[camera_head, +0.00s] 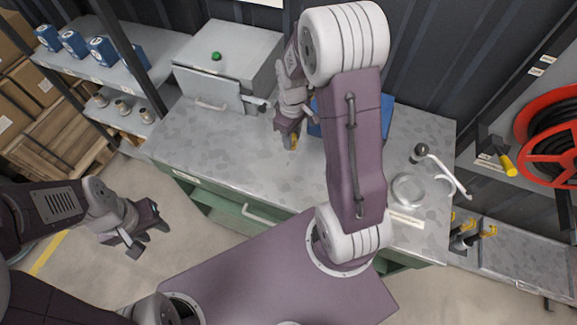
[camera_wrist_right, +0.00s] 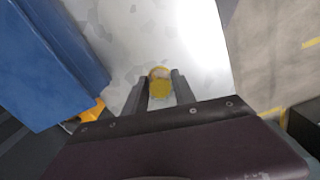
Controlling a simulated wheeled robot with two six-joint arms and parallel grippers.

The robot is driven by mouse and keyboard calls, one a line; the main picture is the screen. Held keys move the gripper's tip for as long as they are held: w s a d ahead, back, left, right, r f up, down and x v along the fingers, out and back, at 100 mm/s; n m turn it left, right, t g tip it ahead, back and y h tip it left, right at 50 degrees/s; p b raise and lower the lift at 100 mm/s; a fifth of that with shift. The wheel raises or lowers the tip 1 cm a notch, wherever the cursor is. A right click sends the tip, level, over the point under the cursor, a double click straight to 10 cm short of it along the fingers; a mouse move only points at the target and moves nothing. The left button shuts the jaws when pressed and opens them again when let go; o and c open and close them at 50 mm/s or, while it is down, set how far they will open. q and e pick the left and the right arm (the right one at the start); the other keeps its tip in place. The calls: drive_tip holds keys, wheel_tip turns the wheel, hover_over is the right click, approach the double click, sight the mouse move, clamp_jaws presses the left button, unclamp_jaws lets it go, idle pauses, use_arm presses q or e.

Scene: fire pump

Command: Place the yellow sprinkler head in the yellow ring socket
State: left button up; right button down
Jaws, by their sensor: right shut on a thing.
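My right gripper (camera_head: 289,133) points down over the grey bench, left of a blue box. It is shut on the yellow sprinkler head (camera_head: 294,143), which shows small below the fingers. In the right wrist view the yellow sprinkler head (camera_wrist_right: 160,87) sits between the two fingertips, above the pale bench top. An orange-yellow piece (camera_wrist_right: 93,110) shows beside the blue box; I cannot tell if it is the yellow ring socket. My left gripper (camera_head: 148,232) is open and empty, off the bench at the left, over the floor.
The blue box (camera_head: 388,112) is partly hidden behind my right arm. A grey metal case (camera_head: 228,60) with a green knob stands at the bench's back left. A clear round dish (camera_head: 408,189) and a white-handled tool (camera_head: 440,165) lie at the right. The bench's left front is clear.

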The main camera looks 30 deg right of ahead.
drive_tip(key=s+d+r+m+p, duration=0.2)
drive_tip(key=s+d+m, duration=0.1)
drive_tip(key=d, duration=0.7)
drive_tip(key=a+f, duration=0.2)
drive_tip(key=a, duration=0.2)
drive_tip(key=w+a+f+p, duration=0.1)
drive_tip(key=a+f, duration=0.2)
drive_tip(key=a+f+p, duration=0.1)
drive_tip(key=a+f, duration=0.1)
drive_tip(key=a, duration=0.2)
drive_tip(key=shift+w+a+f, duration=0.25)
drive_tip(key=shift+w+a, duration=0.05)
drive_tip(key=shift+a, duration=0.05)
wheel_tip(320, 180, down, 3)
drive_tip(key=shift+s+f+p, duration=0.1)
drive_tip(key=shift+s+p, duration=0.05)
drive_tip(key=shift+p, duration=0.25)
drive_tip(key=shift+w+d+f, duration=0.1)
drive_tip(key=shift+w+f, duration=0.1)
drive_tip(key=shift+f, duration=0.25)
